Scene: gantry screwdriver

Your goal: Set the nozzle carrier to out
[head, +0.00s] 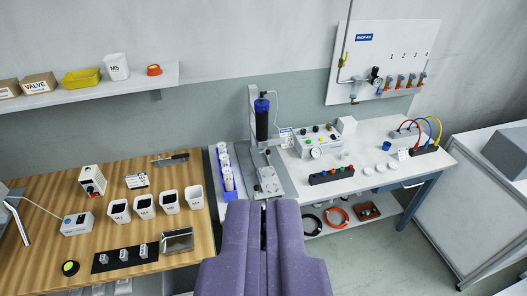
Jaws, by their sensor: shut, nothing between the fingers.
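The gantry screwdriver (262,118) stands upright at the back centre, a black cylinder with a blue top on a grey column. Below it a small pale block (269,180), possibly the nozzle carrier, sits on the grey base plate (285,184). I cannot tell for certain which part is the carrier or its position. My gripper (264,207) is purple and shut at the bottom centre, in front of and apart from the station. It hides part of the bench's front edge.
Right of the station are a control box (319,141) with coloured buttons and a black button box (331,175). A blue rack (227,172) stands left. The wooden bench (35,200) holds several white cups. A wall panel (345,85) hangs behind. Floor is open at lower right.

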